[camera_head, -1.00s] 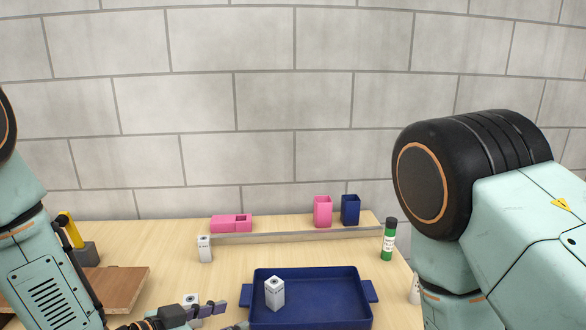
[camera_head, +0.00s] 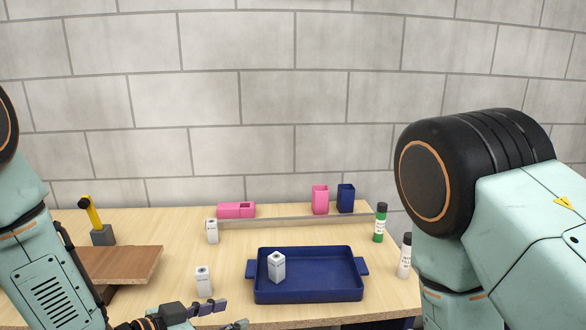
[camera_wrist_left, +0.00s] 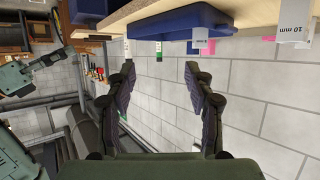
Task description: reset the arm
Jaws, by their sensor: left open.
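My left arm (camera_head: 45,265) comes in from the left in the head view. Its gripper (camera_head: 232,314) is low at the bottom edge, open and empty, in front of the table and near the blue tray's front left corner. In the left wrist view the two fingers of this gripper (camera_wrist_left: 160,75) stand apart with nothing between them. My right arm (camera_head: 500,220) fills the right side of the head view. Its gripper is not seen.
The blue tray (camera_head: 262,288) holds a white box (camera_head: 276,267). Other white boxes (camera_head: 204,281) (camera_head: 212,231) stand left of it, near a brown board (camera_head: 120,262). Pink (camera_head: 320,199) and blue (camera_head: 345,198) holders stand behind.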

